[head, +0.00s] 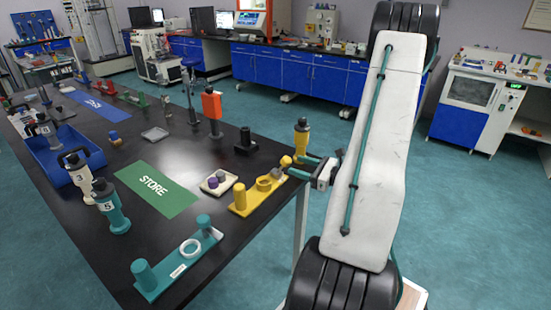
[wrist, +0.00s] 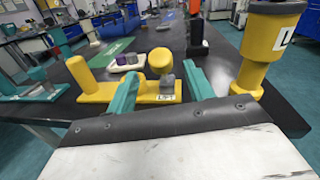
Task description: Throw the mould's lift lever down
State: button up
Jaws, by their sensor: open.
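A yellow fixture (head: 243,208) stands near the table's right edge, with an upright yellow post at one end. In the wrist view the fixture's base (wrist: 145,99) carries a label reading LIFT. Beside that label a thick yellow knob (wrist: 160,60), which looks like the lift lever's end, sits over a small grey part (wrist: 167,84). The knob also shows in the head view (head: 286,162). My gripper (head: 304,166) is open, its teal fingers on either side of the knob in the wrist view (wrist: 161,72). I cannot tell whether either finger touches it.
A yellow-and-black tool (wrist: 264,45) marked L stands close to the right finger. A teal fixture (head: 170,277) with a ring stands at the table's near end. A white tray (head: 218,190) with small pieces and the green STORE mat (head: 155,190) lie beyond.

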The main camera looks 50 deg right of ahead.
jog(key=x, duration=0.7)
jog(key=shift+w, duration=0.35)
grip_shut()
